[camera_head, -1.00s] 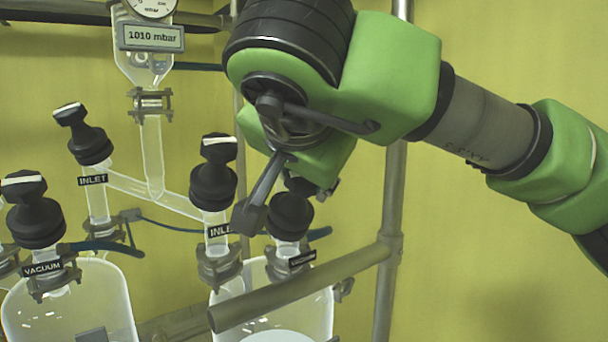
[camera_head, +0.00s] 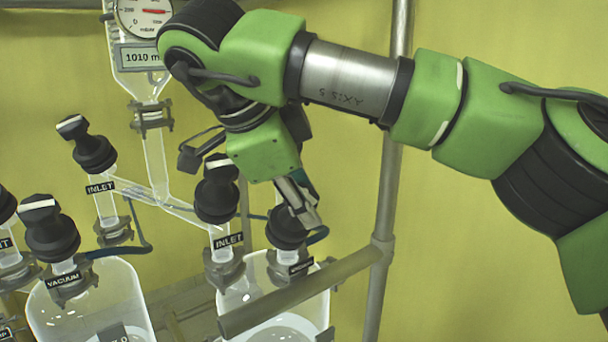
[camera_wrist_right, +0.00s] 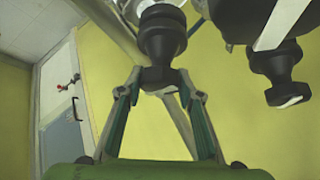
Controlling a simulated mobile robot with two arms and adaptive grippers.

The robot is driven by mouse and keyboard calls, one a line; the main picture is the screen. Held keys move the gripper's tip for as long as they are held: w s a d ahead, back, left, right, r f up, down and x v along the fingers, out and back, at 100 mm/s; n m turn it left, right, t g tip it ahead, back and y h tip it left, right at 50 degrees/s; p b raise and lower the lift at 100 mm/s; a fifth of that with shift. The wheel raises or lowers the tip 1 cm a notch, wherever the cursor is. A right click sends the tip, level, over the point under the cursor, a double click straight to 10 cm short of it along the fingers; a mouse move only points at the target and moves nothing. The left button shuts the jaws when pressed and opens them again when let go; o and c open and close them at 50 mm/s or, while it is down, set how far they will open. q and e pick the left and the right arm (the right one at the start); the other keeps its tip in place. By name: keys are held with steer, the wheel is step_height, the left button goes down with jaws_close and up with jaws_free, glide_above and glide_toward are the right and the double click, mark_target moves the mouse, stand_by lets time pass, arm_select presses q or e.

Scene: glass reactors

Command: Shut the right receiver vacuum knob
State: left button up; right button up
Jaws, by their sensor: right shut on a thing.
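The right receiver vacuum knob (camera_head: 284,232) is a black ribbed cap on the right glass receiver (camera_head: 310,312), above a tag reading VACUUM. My right gripper (camera_head: 304,212) comes down on it from above and is shut on its handle. Its fingers and my arm partly hide the knob, and I cannot tell which way its handle is turned. In the right wrist view the knob (camera_wrist_right: 162,38) sits with its handle between the two fingertips (camera_wrist_right: 163,78). My left gripper is not in view.
The right receiver's INLET knob (camera_head: 216,190) stands close to the left of my gripper. A metal rail (camera_head: 300,291) crosses in front of the receiver, joined to an upright post (camera_head: 389,190). A left receiver (camera_head: 125,292) has its own VACUUM knob (camera_head: 49,230). The gauge display (camera_head: 141,57) reads about 1010.

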steer(key=m+g+p, duration=0.1)
steer(key=m+p, duration=0.1)
steer(key=m+g+p, duration=0.2)
steer(key=m+p, duration=0.1)
steer(key=shift+r+y, duration=0.2)
steer(key=shift+y, duration=0.1)
steer(key=shift+s+f+m+g+y+p, duration=0.1)
steer(key=shift+m+g+y+p, duration=0.3)
steer(key=shift+m+g+p, duration=0.7)
steer(key=shift+m+g+y+p, duration=0.45)
steer(key=shift+m+p, duration=0.25)
steer(key=shift+m, duration=0.5)
steer(key=shift+f+m+g+y, duration=0.2)
steer(key=shift+m+g+y, duration=0.4)
steer(key=shift+m, duration=0.5)
steer(key=shift+m+g+y, duration=0.25)
steer(key=shift+m+y, duration=0.3)
steer(key=shift+m, duration=0.25)
steer(key=m+y, duration=0.1)
steer(key=m, duration=0.1)
steer(key=shift+a+f+m+g+y+b, duration=0.1)
steer(key=shift+m+g+y+b, duration=0.2)
steer(key=shift+y+b, duration=0.1)
steer(key=shift+m+y+b, duration=0.45)
steer(key=shift+m+y, duration=0.15)
steer(key=shift+m, duration=0.3)
steer(key=shift+s, duration=0.1)
